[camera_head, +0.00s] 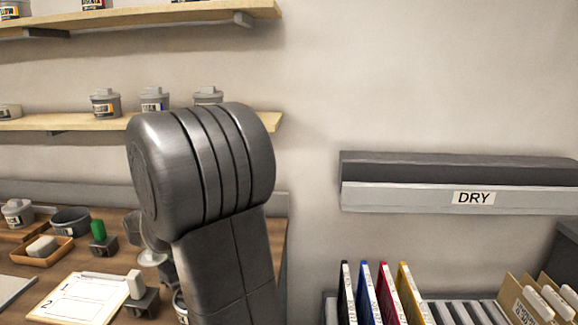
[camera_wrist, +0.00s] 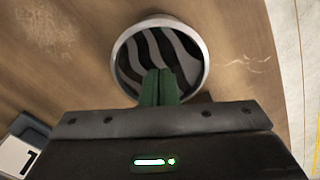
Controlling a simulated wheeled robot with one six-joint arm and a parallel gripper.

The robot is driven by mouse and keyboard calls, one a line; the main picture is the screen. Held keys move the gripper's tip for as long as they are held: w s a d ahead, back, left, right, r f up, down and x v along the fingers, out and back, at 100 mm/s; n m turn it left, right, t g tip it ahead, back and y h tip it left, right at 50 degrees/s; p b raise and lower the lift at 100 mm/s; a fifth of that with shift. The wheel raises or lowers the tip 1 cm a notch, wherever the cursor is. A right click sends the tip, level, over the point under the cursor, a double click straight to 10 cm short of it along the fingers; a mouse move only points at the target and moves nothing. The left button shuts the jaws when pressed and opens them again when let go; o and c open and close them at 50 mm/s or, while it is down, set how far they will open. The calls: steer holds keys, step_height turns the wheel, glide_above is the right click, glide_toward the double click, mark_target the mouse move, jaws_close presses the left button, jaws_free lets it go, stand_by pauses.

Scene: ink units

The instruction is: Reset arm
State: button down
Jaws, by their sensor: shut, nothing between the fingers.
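My gripper (camera_wrist: 160,87) shows in the wrist view with its two green fingers together and nothing between them. The fingers overlap the near part of a round, light-rimmed dish (camera_wrist: 204,62) with dark and grey wavy bands inside. I cannot tell how far above the dish the fingertips are. In the head view my dark grey arm stands in the middle and hides part of the table and the lower shelf. My gripper does not show in the head view.
The wooden table (camera_head: 22,275) holds a numbered card (camera_head: 80,298), a grey bowl (camera_head: 70,220), a small wooden tray (camera_head: 62,250) and a green-topped stamp (camera_head: 98,232). Shelves with jars (camera_head: 105,103) hang behind. A DRY rack (camera_head: 420,197) hangs right, above coloured upright panels (camera_head: 386,290).

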steer(key=shift+w+a, duration=0.45)
steer(key=shift+a, duration=0.2)
steer(key=shift+r, duration=0.1)
